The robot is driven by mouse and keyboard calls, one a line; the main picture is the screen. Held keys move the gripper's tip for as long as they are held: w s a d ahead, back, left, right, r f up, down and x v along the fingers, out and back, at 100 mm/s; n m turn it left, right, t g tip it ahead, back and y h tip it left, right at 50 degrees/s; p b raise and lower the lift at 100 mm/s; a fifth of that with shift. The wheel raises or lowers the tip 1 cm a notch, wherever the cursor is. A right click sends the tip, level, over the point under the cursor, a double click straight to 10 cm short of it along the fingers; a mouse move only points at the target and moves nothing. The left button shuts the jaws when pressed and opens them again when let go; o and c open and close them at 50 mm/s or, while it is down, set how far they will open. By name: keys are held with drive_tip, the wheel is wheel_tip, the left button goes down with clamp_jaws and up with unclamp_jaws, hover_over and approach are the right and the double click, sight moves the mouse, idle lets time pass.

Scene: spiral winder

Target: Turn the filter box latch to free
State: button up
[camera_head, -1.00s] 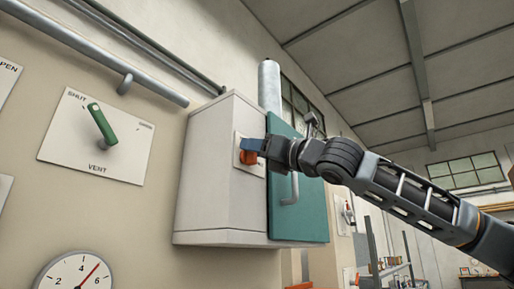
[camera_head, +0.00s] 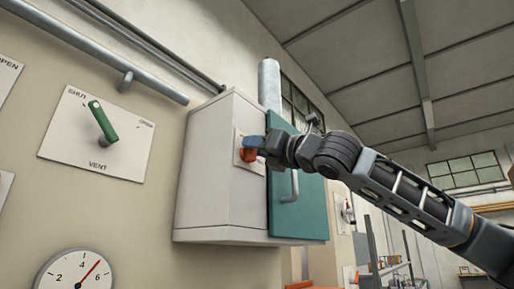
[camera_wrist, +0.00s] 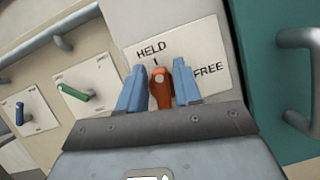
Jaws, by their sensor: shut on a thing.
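The filter box (camera_head: 222,165) is a pale cabinet on the wall with a teal door (camera_head: 298,185) on its right. Its orange latch (camera_wrist: 160,86) sits on a white plate (camera_wrist: 197,45) marked HELD and FREE. In the wrist view the latch points up at the HELD mark. My gripper (camera_wrist: 159,88) has its two blue fingers on either side of the latch and is shut on it. In the head view the latch (camera_head: 247,155) shows just below the blue fingers, partly hidden by them.
A green vent lever (camera_head: 104,122) on a white plate is on the wall to the left, with a dial gauge (camera_head: 76,275) below. A grey door handle (camera_wrist: 300,85) stands out close to the right of the gripper. A pipe (camera_head: 120,65) runs above.

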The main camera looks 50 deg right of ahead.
drive_tip(key=shift+d+f+m+g+h, duration=0.2)
drive_tip(key=shift+m+g+h, duration=0.7)
drive_tip(key=shift+m, duration=2.25)
drive_tip(key=shift+d+f+m+g+h, duration=0.2)
drive_tip(key=shift+m+g+h, duration=0.7)
drive_tip(key=shift+m, duration=2.3)
drive_tip(key=shift+d+f+m+g+h, duration=0.2)
drive_tip(key=shift+m+g+h, duration=0.7)
drive_tip(key=shift+m, duration=2.25)
drive_tip(key=shift+f, duration=0.1)
drive_tip(key=o, duration=0.7)
drive_tip(key=shift+o, duration=0.2)
drive_tip(key=shift+s+a, duration=0.1)
drive_tip(key=b+v, duration=0.2)
drive_tip(key=v, duration=0.5)
drive_tip(key=shift+s+a+b, duration=0.15)
drive_tip(key=shift+s+b, duration=0.1)
drive_tip(key=shift+b, duration=0.05)
